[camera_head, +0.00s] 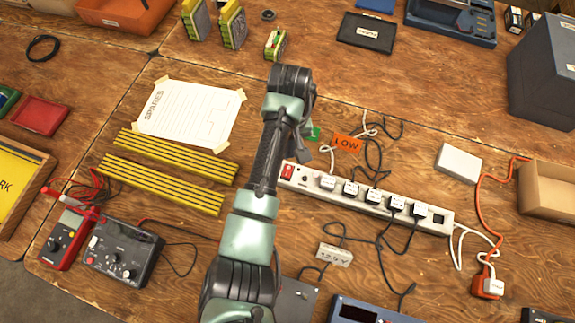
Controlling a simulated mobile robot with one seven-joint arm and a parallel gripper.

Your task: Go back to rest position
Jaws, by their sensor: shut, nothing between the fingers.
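My arm rises from the bottom of the head view and bends over the middle of the table. My gripper (304,154) hangs below the arm's far end, partly hidden by the arm, shut and empty. It appears just above the left end of a white power strip (367,197) with a red switch (288,171). Several white plugs sit along the strip, and one socket at its right end looks empty. An orange tag marked LOW (347,144) lies behind the strip, and a small green piece (313,133) shows beside my gripper.
A paper sheet marked SPARES (191,113) and yellow-black strips (168,173) lie left of my arm. Meters (122,252) stand front left. Cables spread around the strip. A white box (459,162) and a cardboard box (548,190) are at right. Bare wood shows behind the strip.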

